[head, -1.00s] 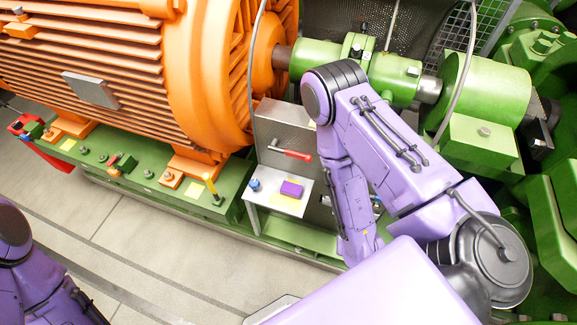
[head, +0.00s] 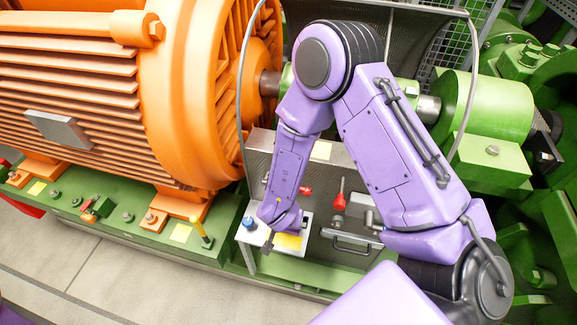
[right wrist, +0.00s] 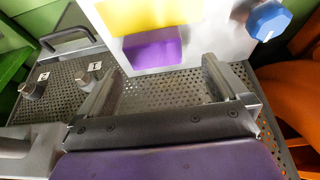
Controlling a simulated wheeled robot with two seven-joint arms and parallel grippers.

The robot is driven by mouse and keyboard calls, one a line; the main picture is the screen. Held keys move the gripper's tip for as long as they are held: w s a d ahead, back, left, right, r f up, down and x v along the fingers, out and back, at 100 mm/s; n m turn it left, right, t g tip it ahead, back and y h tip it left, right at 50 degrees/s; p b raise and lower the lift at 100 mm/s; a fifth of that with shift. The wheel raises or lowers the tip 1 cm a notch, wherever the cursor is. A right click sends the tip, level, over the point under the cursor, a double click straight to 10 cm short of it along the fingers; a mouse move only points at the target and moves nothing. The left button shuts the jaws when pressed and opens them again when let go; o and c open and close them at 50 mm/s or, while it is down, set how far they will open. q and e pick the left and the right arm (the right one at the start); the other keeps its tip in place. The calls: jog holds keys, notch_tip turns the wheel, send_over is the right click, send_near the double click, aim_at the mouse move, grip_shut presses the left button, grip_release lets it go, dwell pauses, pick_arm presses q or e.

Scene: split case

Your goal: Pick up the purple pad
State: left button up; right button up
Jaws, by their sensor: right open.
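The purple pad (right wrist: 152,48) is a small block on a white shelf (right wrist: 185,22), beside a yellow patch (right wrist: 140,14), in the right wrist view. In the head view my right arm hides the pad; the yellow patch (head: 289,242) still shows. My right gripper (right wrist: 160,72) is open and empty. Its two fingers point toward the shelf, one on each side of the pad's line, and the pad lies just beyond the fingertips. My left gripper is not in view.
A blue knob (right wrist: 268,20) stands on the shelf near the pad. A perforated metal plate (right wrist: 170,88) lies beneath my fingers. The orange motor (head: 195,90) stands at left.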

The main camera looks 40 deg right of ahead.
jog(key=f, duration=0.1)
jog(key=d+f, duration=0.1)
jog(key=f, duration=0.1)
jog(key=shift+d+f, duration=0.2)
jog(key=shift+f, duration=0.05)
jog(key=shift+w+f, duration=0.15)
jog(key=shift+w, duration=0.1)
jog(key=c, duration=1)
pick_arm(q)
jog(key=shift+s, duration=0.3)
pick_arm(e)
jog(key=shift+c, duration=0.2)
jog(key=shift+r, duration=0.65)
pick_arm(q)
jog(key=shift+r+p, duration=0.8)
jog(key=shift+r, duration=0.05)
pick_arm(e)
jog(key=s+a+r, duration=0.5)
jog(key=a+r, duration=0.7)
jog(key=a, duration=0.1)
